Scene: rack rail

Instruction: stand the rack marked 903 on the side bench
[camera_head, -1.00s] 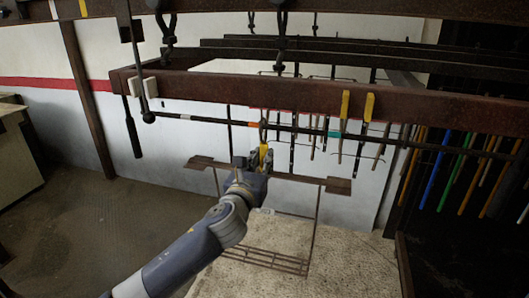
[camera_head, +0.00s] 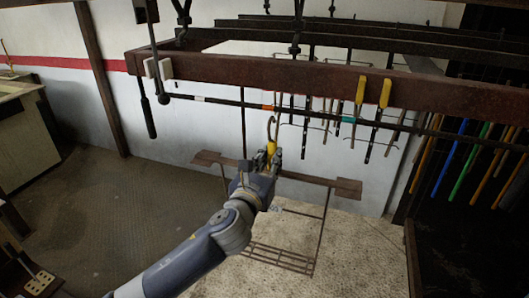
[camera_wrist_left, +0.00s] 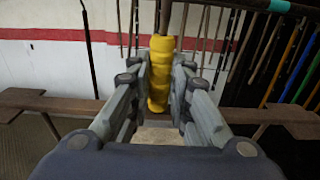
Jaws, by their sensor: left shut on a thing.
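My left gripper (camera_head: 268,160) is shut on the yellow grip (camera_wrist_left: 160,75) of a hanging rack. The rack has a hook (camera_head: 271,128) above the grip, a brown crossbar (camera_head: 320,181) and a thin wire frame ending in a grid (camera_head: 278,258). The hook's top shows just below the dark rail (camera_head: 225,102), apparently clear of it. The rack hangs roughly upright. No number 903 is readable. A pale-topped bench or cabinet (camera_head: 25,125) stands at the far left; I cannot tell if it is the side bench. My right gripper is out of view.
A rusty beam (camera_head: 300,78) crosses above the rail. Coloured rods (camera_head: 465,160) stand at the right. A brown thing with pale sockets (camera_head: 30,275) is at lower left. Floor between there and the rack is open.

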